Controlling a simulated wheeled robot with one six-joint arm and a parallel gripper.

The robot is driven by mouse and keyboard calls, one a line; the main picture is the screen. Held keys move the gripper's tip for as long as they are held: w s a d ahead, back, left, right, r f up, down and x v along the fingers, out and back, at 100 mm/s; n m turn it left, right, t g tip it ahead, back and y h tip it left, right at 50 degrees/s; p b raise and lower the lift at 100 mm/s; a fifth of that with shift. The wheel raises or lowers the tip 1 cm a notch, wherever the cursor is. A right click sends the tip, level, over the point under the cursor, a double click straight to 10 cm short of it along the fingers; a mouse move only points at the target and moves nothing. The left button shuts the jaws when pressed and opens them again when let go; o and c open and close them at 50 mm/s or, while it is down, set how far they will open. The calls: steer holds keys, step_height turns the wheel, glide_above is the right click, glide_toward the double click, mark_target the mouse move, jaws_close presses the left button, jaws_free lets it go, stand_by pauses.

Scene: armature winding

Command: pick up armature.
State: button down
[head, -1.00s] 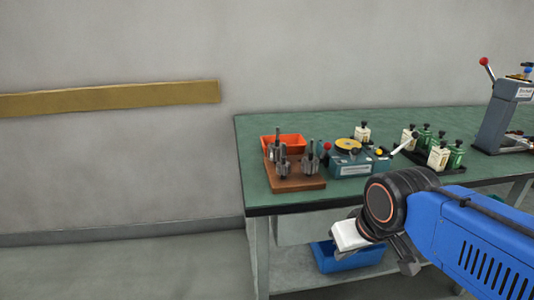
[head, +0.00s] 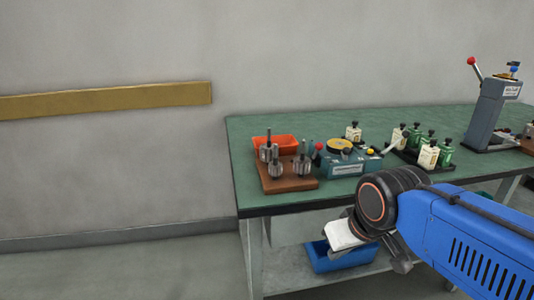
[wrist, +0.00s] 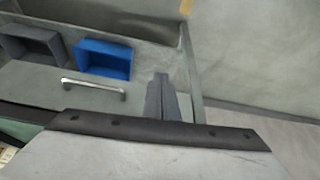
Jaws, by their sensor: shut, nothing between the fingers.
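Three grey metal armatures with upright shafts stand on a brown wooden block at the left end of the green bench in the head view: one at the back left (head: 266,152), one at the front (head: 276,169) and one at the right (head: 302,166). My gripper shows in the wrist view (wrist: 161,80) as two grey fingers close together, shut and empty. It is below the bench top, in front of the lower shelf. In the head view my arm's wrist is in front of the bench edge, right of and lower than the armatures. No armature shows in the wrist view.
An orange bin (head: 277,144) sits behind the wooden block (head: 290,186). A teal winding device (head: 350,166), several bottles (head: 428,156) and a grey press (head: 490,115) stand to the right. A blue bin (head: 325,262) is on the lower shelf. Floor left of the bench is clear.

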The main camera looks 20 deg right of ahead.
steer(key=c, duration=2.1)
jaws_free()
steer(key=o, duration=1.3)
steer(key=shift+m+g, duration=0.3)
steer(key=shift+m, duration=0.6)
steer(key=w+r, duration=0.1)
steer(key=r, duration=0.1)
steer(key=w+r, duration=0.2)
steer(key=shift+w+a+r, duration=0.15)
steer(key=shift+a+r, duration=0.05)
steer(key=shift+r, duration=0.15)
step_height(320, 180, up, 24)
steer(key=m+g, duration=0.4)
steer(key=m, duration=1.2)
glide_above(269, 147)
step_height(269, 147, down, 11)
steer(key=shift+f, duration=0.1)
steer(key=shift+w+f, duration=0.15)
steer(key=shift+f, duration=1.2)
steer(key=shift+w+f, duration=0.1)
steer(key=shift+f, duration=1.2)
